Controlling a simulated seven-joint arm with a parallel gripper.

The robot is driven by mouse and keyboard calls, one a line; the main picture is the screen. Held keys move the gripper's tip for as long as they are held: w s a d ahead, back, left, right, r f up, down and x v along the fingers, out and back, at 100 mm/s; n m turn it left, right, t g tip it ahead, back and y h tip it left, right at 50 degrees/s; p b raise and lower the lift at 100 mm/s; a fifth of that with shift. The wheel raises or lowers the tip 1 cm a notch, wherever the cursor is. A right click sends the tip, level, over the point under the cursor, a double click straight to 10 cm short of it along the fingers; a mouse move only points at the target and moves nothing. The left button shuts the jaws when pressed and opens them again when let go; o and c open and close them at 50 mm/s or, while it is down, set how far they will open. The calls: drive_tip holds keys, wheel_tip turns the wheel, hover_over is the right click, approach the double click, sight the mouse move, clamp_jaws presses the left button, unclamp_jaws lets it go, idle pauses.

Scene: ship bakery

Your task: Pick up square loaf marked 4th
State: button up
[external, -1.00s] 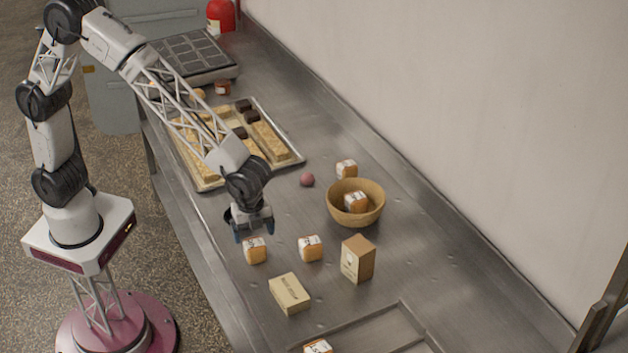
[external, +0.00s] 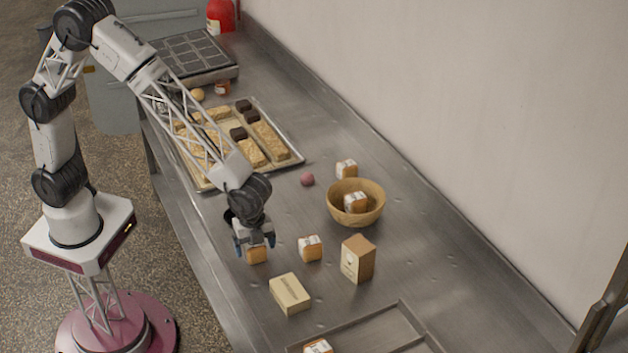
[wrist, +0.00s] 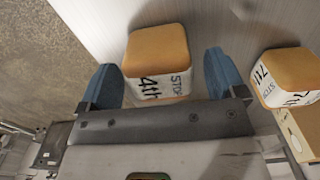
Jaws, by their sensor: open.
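The square loaf marked 4th (wrist: 158,50) has a golden-brown top and a white wrapper with black print. In the wrist view it lies between the two blue fingers of my open gripper (wrist: 163,80), with space on both sides. In the external view the loaf (external: 257,256) shows just below my gripper (external: 255,243), which partly hides it. A similar loaf marked 7th (wrist: 287,72) is to the right in the wrist view; it appears as the loaf (external: 310,248) beside my gripper in the external view.
A tan box (external: 290,294) and an upright carton (external: 357,259) stand near the loaves. A wooden bowl (external: 371,212) holds another loaf. A further loaf (external: 347,168) and a pink ball (external: 307,179) are behind. A baking tray (external: 290,160) lies farther back. The counter's left edge is close.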

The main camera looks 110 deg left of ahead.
drive_tip(key=shift+f, duration=0.6)
drive_tip(key=shift+c, duration=0.4)
drive_tip(key=c, duration=0.9)
